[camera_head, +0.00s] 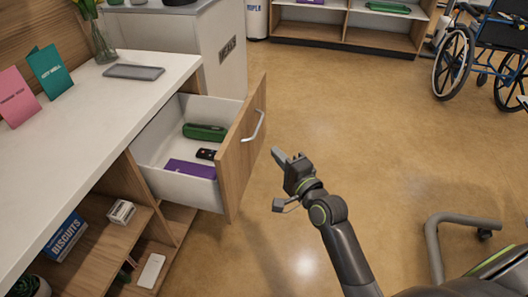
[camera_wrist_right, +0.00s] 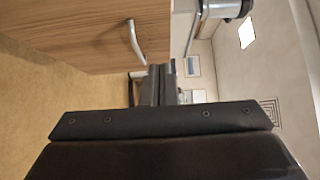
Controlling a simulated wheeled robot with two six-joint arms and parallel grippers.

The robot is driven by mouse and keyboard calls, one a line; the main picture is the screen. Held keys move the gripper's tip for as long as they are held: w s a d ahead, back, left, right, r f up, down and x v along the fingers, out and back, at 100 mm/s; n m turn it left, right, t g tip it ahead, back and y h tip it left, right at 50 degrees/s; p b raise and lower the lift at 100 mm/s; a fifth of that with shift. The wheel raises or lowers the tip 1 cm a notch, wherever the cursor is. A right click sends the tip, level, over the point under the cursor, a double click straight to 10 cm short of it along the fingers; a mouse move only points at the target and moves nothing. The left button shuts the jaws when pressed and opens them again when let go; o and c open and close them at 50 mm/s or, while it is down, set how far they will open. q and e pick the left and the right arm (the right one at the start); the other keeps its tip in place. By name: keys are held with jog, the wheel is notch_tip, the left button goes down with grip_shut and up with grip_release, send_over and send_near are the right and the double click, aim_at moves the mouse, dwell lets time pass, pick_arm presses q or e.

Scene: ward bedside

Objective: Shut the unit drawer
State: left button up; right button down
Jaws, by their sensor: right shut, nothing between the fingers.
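The unit drawer (camera_head: 178,182) stands pulled out from the bedside unit in the head view. Its wooden front (camera_head: 244,150) carries a curved metal handle (camera_head: 254,127). Inside lie a green case (camera_head: 204,132), a small dark item (camera_head: 206,154) and a purple box (camera_head: 190,169). My right gripper (camera_head: 276,154) is shut and empty, just right of the drawer front, with a small gap seen from above. In the right wrist view the drawer front (camera_wrist_right: 80,38) and handle (camera_wrist_right: 135,42) show ahead of the shut fingers (camera_wrist_right: 159,72). My left gripper is not in view.
The unit's white top (camera_head: 90,115) holds a grey tablet (camera_head: 133,72), cards and a vase. Open shelves (camera_head: 100,240) below hold a biscuits box (camera_head: 62,236). A grey cabinet (camera_head: 215,45) stands behind. A wheelchair (camera_head: 480,55) is at the back right.

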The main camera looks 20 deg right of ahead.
jog(key=b, duration=0.1)
send_near(241, 126)
jog(key=w+d, duration=0.2)
jog(key=w, duration=0.1)
jog(key=shift+w+a+f+b, duration=0.25)
jog(key=shift+w+a+b, duration=0.1)
jog(key=shift+w+a, duration=0.8)
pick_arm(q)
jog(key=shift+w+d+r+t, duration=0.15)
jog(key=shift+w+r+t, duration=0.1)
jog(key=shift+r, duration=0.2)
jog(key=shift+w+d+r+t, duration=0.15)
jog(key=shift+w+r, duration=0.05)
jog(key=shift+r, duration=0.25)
pick_arm(e)
jog(key=shift+w+a, duration=0.2)
jog(key=shift+a, duration=0.2)
